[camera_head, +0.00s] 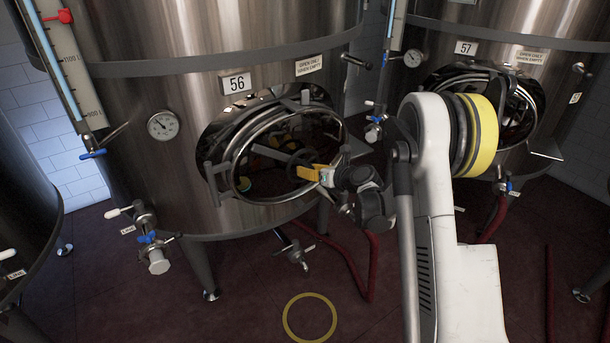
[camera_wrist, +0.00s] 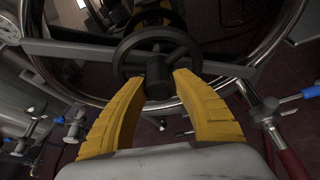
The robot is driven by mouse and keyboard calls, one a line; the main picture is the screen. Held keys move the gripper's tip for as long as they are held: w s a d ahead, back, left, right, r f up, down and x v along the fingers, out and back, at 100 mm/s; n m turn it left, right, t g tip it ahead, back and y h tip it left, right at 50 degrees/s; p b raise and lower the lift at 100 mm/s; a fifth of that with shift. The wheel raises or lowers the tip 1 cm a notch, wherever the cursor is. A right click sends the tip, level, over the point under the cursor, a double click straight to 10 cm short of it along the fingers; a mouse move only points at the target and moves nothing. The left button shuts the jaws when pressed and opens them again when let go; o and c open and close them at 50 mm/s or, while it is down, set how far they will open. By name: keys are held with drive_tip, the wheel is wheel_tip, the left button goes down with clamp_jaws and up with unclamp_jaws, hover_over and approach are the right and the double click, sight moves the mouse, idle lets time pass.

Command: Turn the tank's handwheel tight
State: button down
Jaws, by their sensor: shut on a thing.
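The tank numbered 56 (camera_head: 150,85) stands at the centre left in the head view, with an oval manway door (camera_head: 270,185) on its front. A dark handwheel (camera_head: 300,162) sits at the middle of the door, partly hidden by my gripper. In the wrist view the handwheel (camera_wrist: 182,43) shows as a black ring with a hub, in front of a grey crossbar (camera_wrist: 75,50). My gripper (camera_wrist: 160,82) has its yellow fingers on both sides of the hub and is shut on the handwheel there. My gripper also shows in the head view (camera_head: 308,172).
Tank 57 (camera_head: 480,75) with a similar door stands at the right. A dial gauge (camera_head: 162,125), valves (camera_head: 150,235) and a red hose (camera_head: 372,270) are near tank 56. A yellow ring (camera_head: 309,317) marks the open floor in front.

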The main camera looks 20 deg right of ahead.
drive_tip(key=m+y+b, duration=0.2)
drive_tip(key=m+b, duration=0.1)
drive_tip(key=shift+f+m+y, duration=0.15)
drive_tip(key=shift+m+y, duration=0.15)
drive_tip(key=shift+m, duration=0.1)
drive_tip(key=m+y+b, duration=0.2)
drive_tip(key=m, duration=0.1)
drive_tip(key=shift+m+b, duration=0.3)
idle(0.4)
drive_tip(key=c, duration=1)
unclamp_jaws()
drive_tip(key=shift+w, duration=0.1)
drive_tip(key=shift+o, duration=0.2)
drive_tip(key=v, duration=1.2)
